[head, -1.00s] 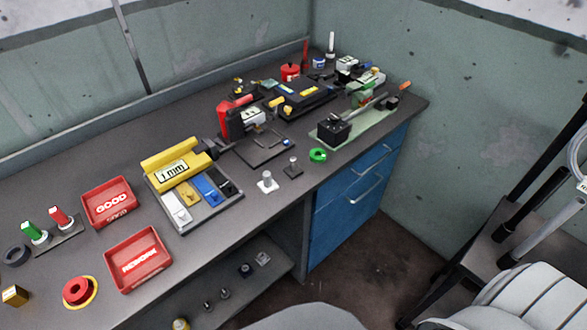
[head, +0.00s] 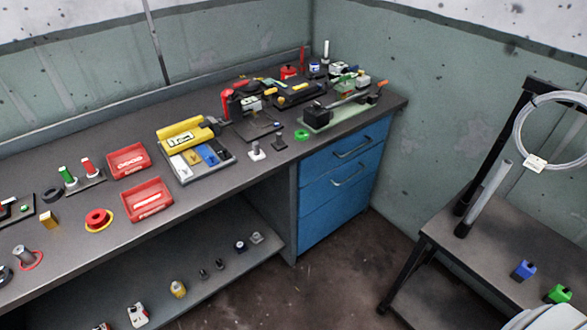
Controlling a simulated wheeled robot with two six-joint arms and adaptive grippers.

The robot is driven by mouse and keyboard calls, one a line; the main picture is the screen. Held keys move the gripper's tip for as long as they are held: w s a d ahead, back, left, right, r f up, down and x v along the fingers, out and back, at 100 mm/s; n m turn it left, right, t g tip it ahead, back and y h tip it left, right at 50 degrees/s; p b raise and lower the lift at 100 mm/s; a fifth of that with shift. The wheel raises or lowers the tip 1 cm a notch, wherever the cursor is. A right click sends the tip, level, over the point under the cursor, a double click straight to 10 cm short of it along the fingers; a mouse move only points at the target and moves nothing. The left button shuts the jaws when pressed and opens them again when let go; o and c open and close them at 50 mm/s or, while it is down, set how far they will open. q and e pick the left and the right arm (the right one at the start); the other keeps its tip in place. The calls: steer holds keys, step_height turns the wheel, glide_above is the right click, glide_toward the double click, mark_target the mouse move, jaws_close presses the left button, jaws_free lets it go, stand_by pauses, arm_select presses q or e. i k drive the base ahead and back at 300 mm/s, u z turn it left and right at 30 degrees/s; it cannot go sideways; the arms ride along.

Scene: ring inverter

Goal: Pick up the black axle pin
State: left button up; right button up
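A dark upright pin on a small flat base (head: 278,140) stands near the front edge of the workbench, just left of the green ring (head: 301,135). It looks like the black axle pin, but it is too small to be certain. A lighter grey pin (head: 256,151) stands beside it on the left. Small dark pins (head: 204,274) also stand on the lower shelf. Neither of my grippers is in view.
The bench (head: 232,190) holds red trays (head: 148,200), a yellow gauge tray (head: 182,135) and a cluttered far right end. Blue drawers (head: 343,185) stand below. A dark side table (head: 480,250) with blue and green items is at right. Open floor lies between.

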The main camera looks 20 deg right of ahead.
mark_target(280, 145)
steer(key=u, duration=0.55)
steer(key=k, duration=0.15)
steer(key=z, duration=1.85)
steer(key=i, duration=0.8)
steer(key=z, duration=0.25)
